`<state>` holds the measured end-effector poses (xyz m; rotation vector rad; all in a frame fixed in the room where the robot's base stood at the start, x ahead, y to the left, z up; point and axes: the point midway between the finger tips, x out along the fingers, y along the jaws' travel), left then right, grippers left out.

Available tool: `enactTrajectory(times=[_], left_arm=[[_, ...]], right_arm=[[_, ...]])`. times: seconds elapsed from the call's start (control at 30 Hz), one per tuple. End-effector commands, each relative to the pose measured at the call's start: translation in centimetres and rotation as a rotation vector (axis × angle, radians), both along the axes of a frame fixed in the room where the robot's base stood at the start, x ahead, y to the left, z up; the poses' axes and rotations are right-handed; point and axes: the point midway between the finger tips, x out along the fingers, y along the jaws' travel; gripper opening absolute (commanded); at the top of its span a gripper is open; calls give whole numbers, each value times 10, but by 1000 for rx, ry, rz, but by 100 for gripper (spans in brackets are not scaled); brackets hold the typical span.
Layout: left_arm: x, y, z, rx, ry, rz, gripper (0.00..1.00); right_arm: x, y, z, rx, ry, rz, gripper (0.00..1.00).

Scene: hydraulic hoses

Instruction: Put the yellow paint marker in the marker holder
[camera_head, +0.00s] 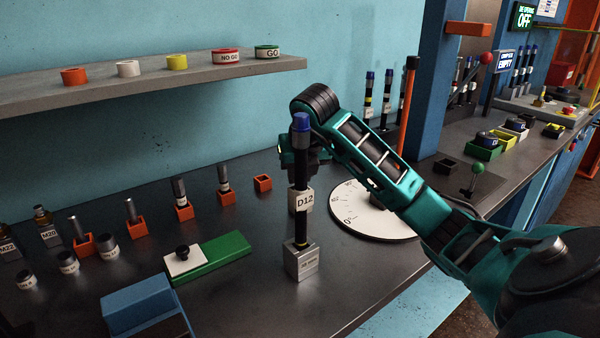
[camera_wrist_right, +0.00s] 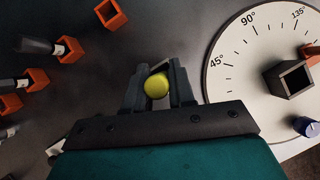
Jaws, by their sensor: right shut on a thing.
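My right gripper (camera_wrist_right: 158,88) is shut on the yellow paint marker (camera_wrist_right: 157,86), whose round yellow end shows between the fingers in the wrist view. In the head view this gripper (camera_head: 297,158) is mostly hidden behind a dark hose labelled D12, and only a speck of yellow shows there. An empty orange square cup (camera_head: 263,183) stands on the bench near the gripper; it also shows in the wrist view (camera_wrist_right: 111,13). A dark square socket (camera_wrist_right: 290,79) stands on the white dial. I cannot tell which one is the marker holder. My left gripper is not in view.
The D12 hose (camera_head: 301,170) stands upright in a grey block, close in front of my gripper. The white angle dial (camera_head: 352,222) lies to the right. Orange cups with pins (camera_head: 183,211) stand to the left. A green block (camera_head: 222,255) lies in front. A shelf (camera_head: 140,83) overhangs behind.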

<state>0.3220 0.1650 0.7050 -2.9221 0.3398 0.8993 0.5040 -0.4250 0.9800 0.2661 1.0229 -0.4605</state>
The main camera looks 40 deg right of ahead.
Motion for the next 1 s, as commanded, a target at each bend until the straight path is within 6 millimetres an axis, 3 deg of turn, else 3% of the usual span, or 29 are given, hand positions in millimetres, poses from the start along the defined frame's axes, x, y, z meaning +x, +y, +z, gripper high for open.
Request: enactTrajectory(times=[0.23,0.27,0.5,0.77,1.0], left_arm=[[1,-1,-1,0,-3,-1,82],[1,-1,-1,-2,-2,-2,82],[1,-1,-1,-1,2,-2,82],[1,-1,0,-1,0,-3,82],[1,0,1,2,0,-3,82]], right_arm=[[0,0,-3,0,0,0,0],[0,0,-3,1,-1,0,25],[0,0,-2,1,-1,0,48],[0,0,-1,1,-1,0,49],[-11,6,26,-2,-5,1,49]])
